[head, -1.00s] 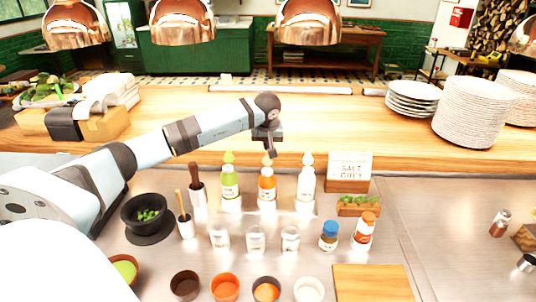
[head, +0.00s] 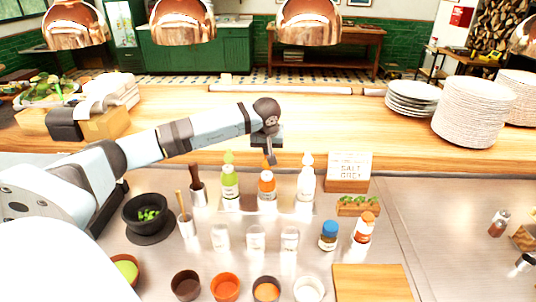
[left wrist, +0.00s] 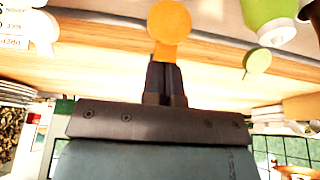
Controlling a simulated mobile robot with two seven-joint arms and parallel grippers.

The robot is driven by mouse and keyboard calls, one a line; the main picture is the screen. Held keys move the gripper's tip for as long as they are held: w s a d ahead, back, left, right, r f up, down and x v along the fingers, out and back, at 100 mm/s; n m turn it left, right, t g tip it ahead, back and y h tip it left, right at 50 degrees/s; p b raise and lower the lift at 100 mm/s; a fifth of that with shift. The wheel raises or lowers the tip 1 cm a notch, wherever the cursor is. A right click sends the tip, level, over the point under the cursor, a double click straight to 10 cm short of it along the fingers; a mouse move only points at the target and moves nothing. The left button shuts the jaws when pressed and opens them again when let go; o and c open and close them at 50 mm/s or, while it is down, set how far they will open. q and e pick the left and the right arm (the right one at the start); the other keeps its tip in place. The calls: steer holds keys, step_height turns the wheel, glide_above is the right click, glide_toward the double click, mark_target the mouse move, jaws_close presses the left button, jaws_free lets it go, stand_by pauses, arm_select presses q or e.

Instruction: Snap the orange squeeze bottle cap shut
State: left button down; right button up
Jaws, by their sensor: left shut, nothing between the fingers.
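The orange squeeze bottle (head: 267,188) stands upright between a green bottle (head: 230,186) and a white bottle (head: 306,186). My left gripper (head: 271,162) points down at the top of the orange bottle and partly hides its cap. In the left wrist view, the shut, empty fingers (left wrist: 166,82) are at the orange cap (left wrist: 170,20), which shows as a round disc with a narrower part reaching the fingertips. I cannot tell whether they touch or whether the cap is snapped shut. My right gripper is not in view.
The green bottle's round cap (left wrist: 258,61) is close by. Several clear jars (head: 256,238) and small bowls (head: 225,287) stand in front. A salt sign (head: 349,168) is to the right, and a mortar (head: 146,212) is to the left. A wooden ledge (head: 200,125) runs behind.

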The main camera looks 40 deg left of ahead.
arm_select(q)
steer(key=shift+s+d+f, duration=0.3)
steer(key=shift+s+d, duration=0.2)
steer(key=shift+s, duration=0.15)
steer(key=shift+s+d+f, duration=0.1)
steer(key=shift+s+d, duration=0.25)
steer(key=shift+w+a, duration=0.15)
steer(key=shift+r, duration=0.35)
steer(key=shift+r+p, duration=0.4)
steer(key=shift+r, duration=0.05)
steer(key=shift+r+p, duration=0.4)
steer(key=shift+r, duration=0.55)
steer(key=shift+r+p, duration=1.55)
steer(key=shift+r, duration=1.45)
